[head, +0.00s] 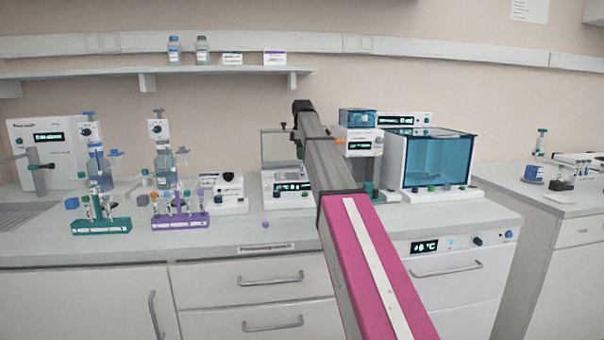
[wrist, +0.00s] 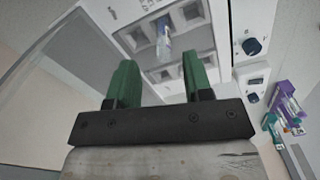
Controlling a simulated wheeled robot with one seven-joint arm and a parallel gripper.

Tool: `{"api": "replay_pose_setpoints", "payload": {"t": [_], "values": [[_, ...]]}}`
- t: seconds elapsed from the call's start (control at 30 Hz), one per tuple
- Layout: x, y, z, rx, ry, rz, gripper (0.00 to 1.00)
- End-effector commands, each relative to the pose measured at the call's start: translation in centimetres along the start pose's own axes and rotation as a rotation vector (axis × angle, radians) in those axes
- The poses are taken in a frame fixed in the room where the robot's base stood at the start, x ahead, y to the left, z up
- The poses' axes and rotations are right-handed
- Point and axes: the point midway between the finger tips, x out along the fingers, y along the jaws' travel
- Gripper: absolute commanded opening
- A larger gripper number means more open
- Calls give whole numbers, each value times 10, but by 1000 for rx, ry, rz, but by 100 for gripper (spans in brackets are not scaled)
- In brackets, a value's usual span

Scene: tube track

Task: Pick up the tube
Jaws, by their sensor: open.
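In the wrist view, a small clear tube (wrist: 163,42) with a bluish end stands in a well of a white device (wrist: 188,50) with grey square wells. My gripper (wrist: 159,68) has two green fingers spread wide apart with nothing between them. The tube shows beyond the fingertips, roughly in line with the gap, and apart from them.
A purple rack (head: 180,221) and a teal rack (head: 101,227) with tubes stand at left. A blue-windowed box (head: 430,160) stands right of the arm. A clear lid panel (wrist: 45,75) rises close to the left finger in the wrist view. The bench front is mostly clear.

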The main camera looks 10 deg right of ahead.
Motion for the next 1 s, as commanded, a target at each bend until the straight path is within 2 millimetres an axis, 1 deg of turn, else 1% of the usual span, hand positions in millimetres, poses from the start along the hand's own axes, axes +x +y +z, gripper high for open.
{"api": "replay_pose_setpoints", "payload": {"t": [0.03,0.27,0.5,0.57,0.67,0.83,0.87,0.9,0.97,1.0], "values": [[7,-1,0,0,0,0,46],[21,-2,0,0,0,-1,46],[54,-5,-1,0,0,-1,46],[60,-5,-1,0,0,-1,46],[64,-4,-1,0,0,1,46],[64,-4,-1,0,0,1,46],[64,-4,-1,0,0,1,36],[64,-4,-1,0,0,1,23],[64,-4,-1,0,0,1,4],[64,-4,-1,0,0,0,2]]}}
